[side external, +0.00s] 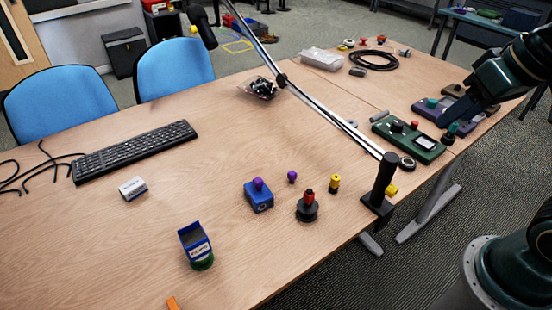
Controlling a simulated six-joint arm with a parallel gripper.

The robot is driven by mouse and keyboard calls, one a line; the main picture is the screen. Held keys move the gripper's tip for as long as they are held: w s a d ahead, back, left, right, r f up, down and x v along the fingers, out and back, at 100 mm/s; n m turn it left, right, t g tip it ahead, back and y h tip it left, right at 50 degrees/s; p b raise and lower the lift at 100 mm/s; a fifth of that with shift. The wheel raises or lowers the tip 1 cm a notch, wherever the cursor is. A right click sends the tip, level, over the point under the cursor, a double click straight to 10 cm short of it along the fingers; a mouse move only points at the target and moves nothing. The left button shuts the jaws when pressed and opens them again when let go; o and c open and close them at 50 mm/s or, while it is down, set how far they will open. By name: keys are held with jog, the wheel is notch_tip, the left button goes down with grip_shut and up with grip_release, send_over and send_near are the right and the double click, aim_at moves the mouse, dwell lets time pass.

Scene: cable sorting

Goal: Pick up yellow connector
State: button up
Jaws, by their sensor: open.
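A small yellow connector (334,184) with a dark band stands on the wooden table near its front edge. A black base with a red connector (309,195) is just to its left.
A black clamp post (381,180) with a long metal lamp arm stands right of the connector. A blue block (258,196) with a purple connector and a loose purple piece (292,176) are to the left. A green device (409,137) lies behind right. The table's middle is clear.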

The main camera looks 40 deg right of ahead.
jog(key=w+f+m+g, duration=0.15)
jog(key=w+m, duration=0.25)
jog(key=w, duration=0.4)
jog(key=m+g, duration=0.4)
jog(key=m, duration=0.9)
send_over(336, 177)
notch_tip(336, 177, down, 20)
jog(key=shift+f, duration=0.15)
jog(key=shift+s+f+t, duration=0.1)
jog(key=shift+t, duration=0.15)
jog(key=shift+f, duration=4.2)
jog(key=shift+f, duration=0.1)
jog(key=shift+a+f, duration=0.1)
jog(key=shift+f, duration=2.4)
jog(key=shift+c, duration=0.4)
